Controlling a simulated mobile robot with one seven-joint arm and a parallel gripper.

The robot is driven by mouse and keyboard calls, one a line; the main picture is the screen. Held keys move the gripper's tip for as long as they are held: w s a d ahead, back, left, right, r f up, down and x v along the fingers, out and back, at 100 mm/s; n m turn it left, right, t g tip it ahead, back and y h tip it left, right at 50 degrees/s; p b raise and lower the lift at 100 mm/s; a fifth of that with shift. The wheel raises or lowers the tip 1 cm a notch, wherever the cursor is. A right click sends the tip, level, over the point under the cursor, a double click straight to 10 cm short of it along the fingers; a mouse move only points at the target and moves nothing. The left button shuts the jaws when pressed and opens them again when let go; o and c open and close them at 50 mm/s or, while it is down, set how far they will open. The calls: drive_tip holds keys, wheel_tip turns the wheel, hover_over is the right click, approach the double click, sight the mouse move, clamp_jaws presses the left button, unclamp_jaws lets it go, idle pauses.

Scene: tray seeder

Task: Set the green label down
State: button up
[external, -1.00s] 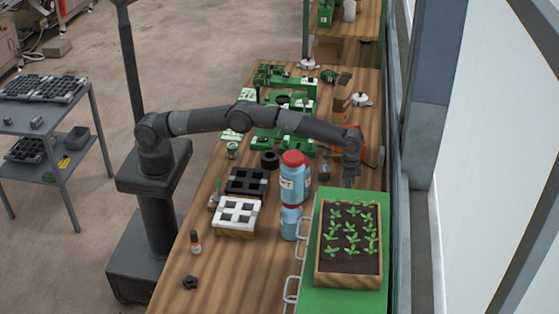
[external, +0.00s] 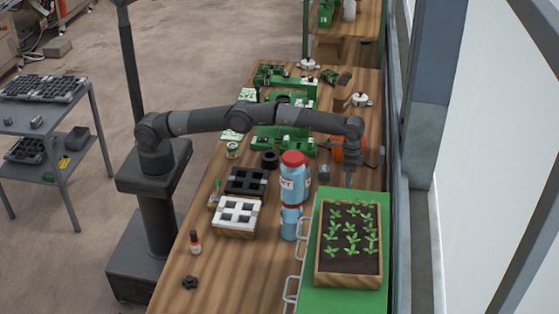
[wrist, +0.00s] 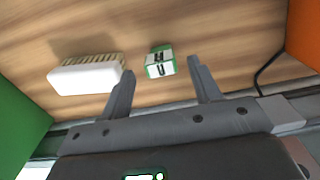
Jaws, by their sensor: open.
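The green label (wrist: 159,61), a small green and white piece with dark marks on its face, lies on the wooden bench top in the wrist view. My gripper (wrist: 161,69) is open, with its fingers apart to either side of the label in that view. Nothing shows held between them. In the external view my gripper (external: 348,178) points down at the right side of the bench, behind the green stand; the label cannot be made out there.
A white brush (wrist: 88,76) lies left of the label. A green surface edges the wrist view's left, an orange object (wrist: 304,32) its right. In the external view, a red-capped blue bottle (external: 294,178) and a seedling tray (external: 347,282) stand close by.

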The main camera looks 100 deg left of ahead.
drive_tip(key=shift+r, duration=1.15)
drive_tip(key=s+a+r+t, duration=0.1)
drive_tip(key=s+a+r, duration=0.1)
drive_tip(key=s+r, duration=0.65)
drive_tip(key=s+a+r+t, duration=0.1)
drive_tip(key=s+a+r, duration=0.35)
drive_tip(key=r, duration=0.75)
drive_tip(key=s+r+t, duration=0.1)
drive_tip(key=s+r, duration=0.1)
drive_tip(key=s, duration=0.7)
drive_tip(key=s+r+t, duration=0.1)
drive_tip(key=s+r, duration=0.2)
drive_tip(key=s, duration=0.6)
drive_tip(key=s+a+f, duration=0.1)
drive_tip(key=s+f, duration=0.4)
drive_tip(key=s, duration=0.7)
drive_tip(key=s+a+f+t, duration=0.1)
drive_tip(key=s+f, duration=0.5)
drive_tip(key=s, duration=0.6)
drive_tip(key=shift+s+a+f+t, duration=0.25)
drive_tip(key=shift+s+a+t, duration=0.05)
drive_tip(key=shift+a, duration=0.15)
